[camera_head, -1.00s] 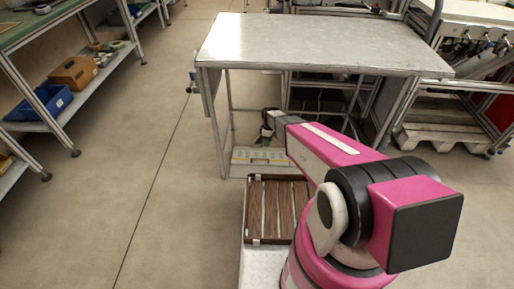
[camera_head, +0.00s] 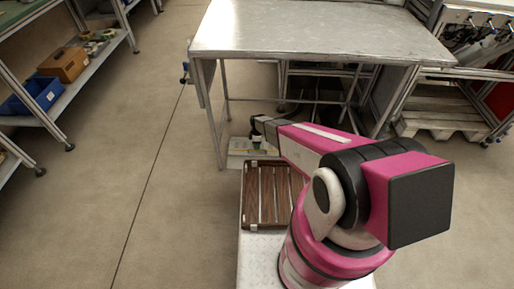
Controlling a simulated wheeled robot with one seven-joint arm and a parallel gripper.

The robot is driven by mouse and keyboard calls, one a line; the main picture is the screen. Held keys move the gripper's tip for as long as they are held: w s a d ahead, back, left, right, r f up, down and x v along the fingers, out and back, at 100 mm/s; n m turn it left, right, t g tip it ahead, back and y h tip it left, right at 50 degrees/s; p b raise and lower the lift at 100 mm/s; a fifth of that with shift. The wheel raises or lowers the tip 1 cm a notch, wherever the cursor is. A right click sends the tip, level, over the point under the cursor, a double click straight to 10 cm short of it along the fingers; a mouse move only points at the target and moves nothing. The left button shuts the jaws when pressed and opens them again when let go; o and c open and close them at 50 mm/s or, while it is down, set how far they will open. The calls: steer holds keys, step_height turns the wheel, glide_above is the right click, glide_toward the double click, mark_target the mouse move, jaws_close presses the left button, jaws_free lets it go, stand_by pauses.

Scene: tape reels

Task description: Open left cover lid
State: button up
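I make out no cover lid for certain in the head view. A metal-topped table (camera_head: 320,32) stands ahead, with a grey top and thin metal legs. My pink and black arm reaches forward toward the table's near edge.
A brown slatted wooden tray (camera_head: 248,200) rests on my base in front of the arm. Shelving at the left holds a blue bin (camera_head: 40,95) and a cardboard box (camera_head: 64,64). A pallet (camera_head: 440,122) lies at the right. The floor (camera_head: 130,170) at left is clear.

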steer(key=shift+s+f, duration=0.15)
steer(key=shift+f, duration=0.7)
jaws_close()
